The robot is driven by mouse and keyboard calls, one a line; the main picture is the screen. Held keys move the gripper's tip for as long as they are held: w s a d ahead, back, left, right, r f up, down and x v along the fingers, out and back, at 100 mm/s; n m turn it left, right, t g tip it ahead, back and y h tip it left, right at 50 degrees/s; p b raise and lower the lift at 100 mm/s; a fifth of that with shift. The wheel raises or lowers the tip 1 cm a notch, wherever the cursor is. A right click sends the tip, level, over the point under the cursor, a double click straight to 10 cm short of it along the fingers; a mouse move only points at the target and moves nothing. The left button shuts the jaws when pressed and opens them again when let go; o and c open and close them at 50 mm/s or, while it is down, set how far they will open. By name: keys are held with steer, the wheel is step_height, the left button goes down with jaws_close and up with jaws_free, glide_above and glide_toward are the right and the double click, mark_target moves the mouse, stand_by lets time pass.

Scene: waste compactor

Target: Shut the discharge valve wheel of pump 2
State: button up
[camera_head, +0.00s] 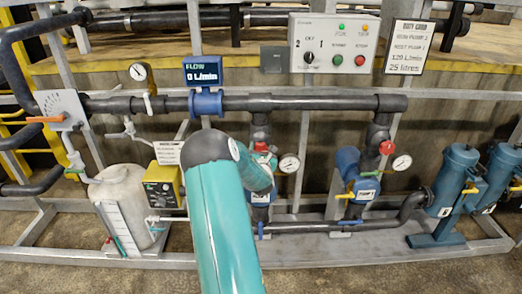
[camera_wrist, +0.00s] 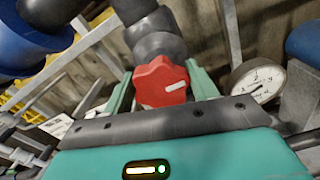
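In the head view two blue pumps stand under the discharge pipe; their numbers are not clear to me. My teal arm reaches to the left pump (camera_head: 261,196) and hides much of it. In the wrist view a red lobed valve wheel (camera_wrist: 161,82) with a white mark sits between the two teal fingers of my gripper (camera_wrist: 160,88). The wheel nearly fills the gap; whether both fingers press on it is not clear. The white mark points roughly right. The right pump (camera_head: 357,184) has its own red wheel (camera_head: 387,147), away from my gripper.
A pressure gauge (camera_wrist: 258,80) sits close to the right finger; the right pump's gauge (camera_head: 402,162) is farther right. A flow display (camera_head: 203,71) reads 0 L/min. A control panel (camera_head: 333,43) hangs above the pipe. A white tank (camera_head: 124,196) stands left, blue filters (camera_head: 452,180) right.

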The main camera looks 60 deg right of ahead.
steer(key=c, duration=0.4)
